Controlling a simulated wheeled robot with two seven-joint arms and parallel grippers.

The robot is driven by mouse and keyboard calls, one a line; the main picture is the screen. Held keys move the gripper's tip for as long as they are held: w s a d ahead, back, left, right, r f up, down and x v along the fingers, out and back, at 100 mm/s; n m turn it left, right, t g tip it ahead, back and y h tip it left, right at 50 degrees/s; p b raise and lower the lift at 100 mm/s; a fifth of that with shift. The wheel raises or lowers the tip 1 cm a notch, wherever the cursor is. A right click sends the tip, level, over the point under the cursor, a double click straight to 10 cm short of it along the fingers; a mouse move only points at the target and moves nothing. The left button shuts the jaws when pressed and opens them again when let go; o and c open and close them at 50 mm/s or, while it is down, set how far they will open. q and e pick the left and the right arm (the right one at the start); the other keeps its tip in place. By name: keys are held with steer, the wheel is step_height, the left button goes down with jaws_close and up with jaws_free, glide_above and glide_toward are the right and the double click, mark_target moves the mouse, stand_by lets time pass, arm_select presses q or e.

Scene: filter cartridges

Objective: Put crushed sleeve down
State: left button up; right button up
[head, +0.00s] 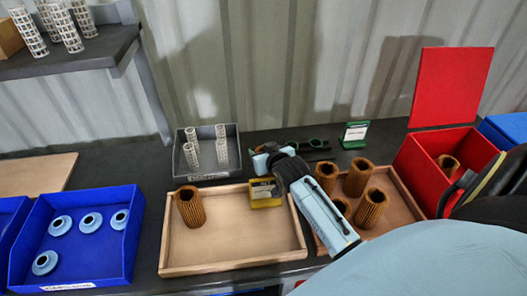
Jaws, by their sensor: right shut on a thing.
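My right forearm reaches from the lower right over the right wooden tray (308,239). My right gripper (267,166) is shut at its end, near the back right corner of the left wooden tray (228,266). The crushed sleeve in its jaws is hidden by the wrist, so its shape cannot be told. Brown pleated sleeves stand in the trays: one (190,207) in the left tray, several (371,209) in the right tray, one partly behind my forearm. The open red box (430,183) holds another brown sleeve (448,163). My left gripper is not in view.
A grey tray (187,174) holds white mesh cores; a blue bin (112,270) holds pale blue caps. A green-framed sign (354,135) stands behind. The left tray's middle is clear. My dark arm part overlaps the red box.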

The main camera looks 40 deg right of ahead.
steer(key=o, duration=1)
